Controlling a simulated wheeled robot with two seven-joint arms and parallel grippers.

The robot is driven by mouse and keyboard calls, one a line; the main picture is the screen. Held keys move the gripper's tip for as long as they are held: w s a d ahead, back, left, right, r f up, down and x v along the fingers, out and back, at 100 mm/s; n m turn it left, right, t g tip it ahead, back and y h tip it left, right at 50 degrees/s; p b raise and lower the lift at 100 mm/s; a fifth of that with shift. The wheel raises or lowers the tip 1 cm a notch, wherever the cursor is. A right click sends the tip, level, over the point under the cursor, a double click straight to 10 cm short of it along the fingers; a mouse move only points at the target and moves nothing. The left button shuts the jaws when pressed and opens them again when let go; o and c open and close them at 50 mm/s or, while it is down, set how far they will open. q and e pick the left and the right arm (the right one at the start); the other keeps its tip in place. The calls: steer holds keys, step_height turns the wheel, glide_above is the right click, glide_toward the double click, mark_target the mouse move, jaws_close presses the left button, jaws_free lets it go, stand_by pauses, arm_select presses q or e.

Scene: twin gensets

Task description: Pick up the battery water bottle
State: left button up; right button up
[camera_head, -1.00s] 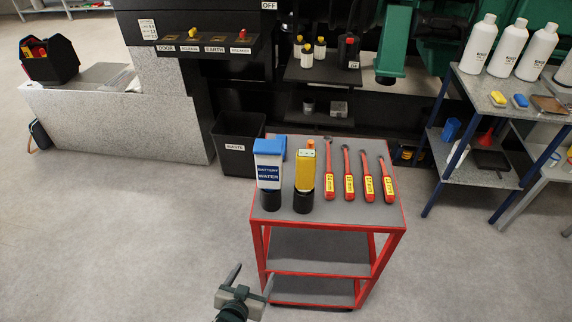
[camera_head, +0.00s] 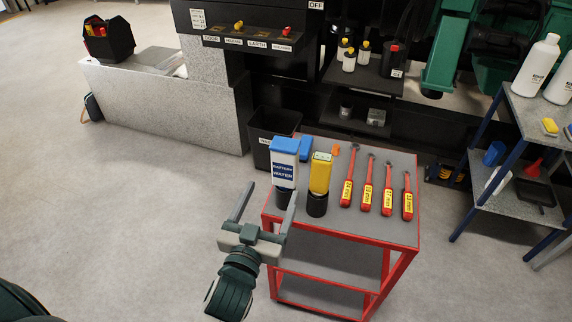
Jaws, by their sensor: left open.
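The battery water bottle (camera_head: 284,168) is white with a blue top and a blue label. It stands upright in a dark round holder at the left end of the red cart's grey top (camera_head: 345,222). My left gripper (camera_head: 266,199) is open, with its two fingers pointing towards the bottle from the front left. The right finger overlaps the bottle's dark base in the picture; I cannot tell whether they touch. Nothing is between the fingers that I can make out. My right gripper does not show.
A yellow bottle (camera_head: 321,173) stands close to the right of the battery water bottle. Several red wrenches (camera_head: 367,182) lie further right. A blue object (camera_head: 305,147) is behind. A black waste bin (camera_head: 272,130) stands behind the cart. The floor at left is clear.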

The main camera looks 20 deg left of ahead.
mark_target(284, 164)
arm_select(q)
steer(key=w+p, duration=0.2)
steer(key=w, duration=0.3)
steer(key=w+p, duration=0.1)
steer(key=w, duration=0.5)
steer(key=shift+a+r+p, duration=0.15)
steer(key=shift+p, duration=0.2)
steer(key=shift+w, duration=0.6)
steer(key=shift+w+p, duration=0.3)
steer(key=shift+p, duration=0.1)
steer(key=w, duration=0.1)
steer(key=w+p, duration=0.2)
steer(key=shift+w+a+r, duration=0.25)
steer(key=shift+w+r, duration=0.1)
steer(key=shift+w, duration=0.05)
steer(key=shift+w+f, duration=0.1)
steer(key=shift+w, duration=0.3)
